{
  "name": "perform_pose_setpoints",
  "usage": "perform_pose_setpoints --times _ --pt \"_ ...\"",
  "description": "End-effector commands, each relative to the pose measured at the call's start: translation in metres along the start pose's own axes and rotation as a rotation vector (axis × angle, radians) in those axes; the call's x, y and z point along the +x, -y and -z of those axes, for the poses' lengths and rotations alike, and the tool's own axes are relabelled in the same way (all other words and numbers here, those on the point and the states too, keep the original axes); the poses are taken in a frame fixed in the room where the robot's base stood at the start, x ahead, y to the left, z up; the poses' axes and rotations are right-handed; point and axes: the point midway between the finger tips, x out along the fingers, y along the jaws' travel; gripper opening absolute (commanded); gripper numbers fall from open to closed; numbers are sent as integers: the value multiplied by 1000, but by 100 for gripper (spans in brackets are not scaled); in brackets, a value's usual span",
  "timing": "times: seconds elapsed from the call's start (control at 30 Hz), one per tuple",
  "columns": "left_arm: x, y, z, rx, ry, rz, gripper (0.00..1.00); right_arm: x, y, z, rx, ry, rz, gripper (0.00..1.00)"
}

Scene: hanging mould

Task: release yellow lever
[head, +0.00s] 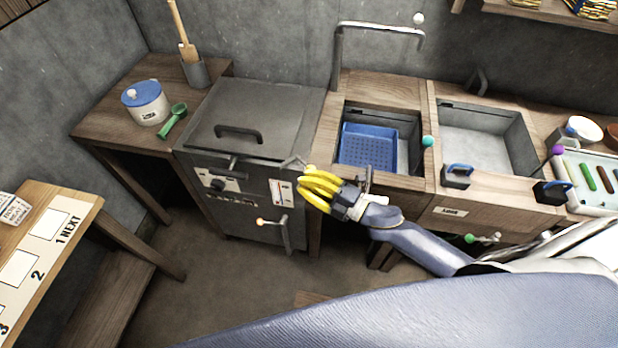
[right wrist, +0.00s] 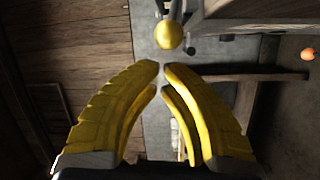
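The yellow lever shows in the right wrist view as a yellow ball knob (right wrist: 168,36) on a metal stem. In the head view its pale metal arm (head: 293,162) is at the right top corner of the grey metal box, and its knob end is at the yellow fingers. My right gripper (head: 308,184) has its fingers pointing left beside that corner. In the right wrist view its fingertips (right wrist: 161,68) come nearly together, with nothing between them. The knob is just beyond the tips, apart from them in the picture. My left gripper is not in view.
The grey box (head: 245,120) has a lid handle and an orange-knobbed lever (head: 262,222) lower on its front. A sink with a blue basket (head: 368,147) is right of the gripper. A side table (head: 100,125) holds a jar and green scoop. The floor in front is clear.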

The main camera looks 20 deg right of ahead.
Motion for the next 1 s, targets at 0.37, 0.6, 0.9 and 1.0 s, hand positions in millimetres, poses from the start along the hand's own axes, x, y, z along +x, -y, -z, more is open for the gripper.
perform_pose_setpoints --times 0.37,0.6,0.9,1.0 --pt "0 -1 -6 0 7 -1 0 -38 0 18 1 2 4 0" --pt "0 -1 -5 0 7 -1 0 -71 -1 14 1 1 2 0" --pt "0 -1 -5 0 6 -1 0 -92 -2 10 1 -1 1 0" --pt "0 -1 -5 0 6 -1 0 -94 -3 10 0 -1 0 0"
